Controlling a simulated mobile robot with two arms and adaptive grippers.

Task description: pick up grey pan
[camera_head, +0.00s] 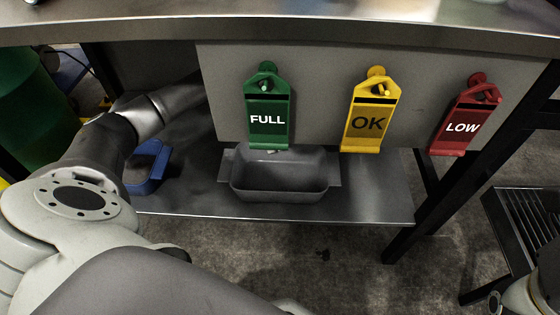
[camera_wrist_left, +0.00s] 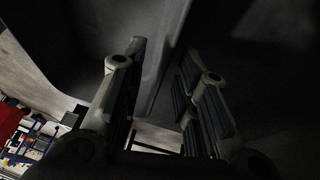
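The grey pan (camera_head: 280,188) is an oblong tub with side flanges. In the head view it sits upright on the lower shelf, below the hanging green tag. My left arm reaches in from the left and passes behind the hanging panel, which hides its gripper there. In the left wrist view my left gripper (camera_wrist_left: 164,50) has its two fingers apart. A dark grey wall with an edge, probably the grey pan (camera_wrist_left: 174,28), runs between and beyond them. I cannot tell whether the fingers touch it. My right gripper is not in view.
A blue pan (camera_head: 150,168) stands on the shelf (camera_head: 370,205) to the left. Green FULL (camera_head: 268,105), yellow OK (camera_head: 370,110) and red LOW (camera_head: 466,118) tags hang on the panel (camera_head: 320,90). The counter (camera_head: 300,25) roofs the space. A green drum (camera_head: 35,110) stands at far left.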

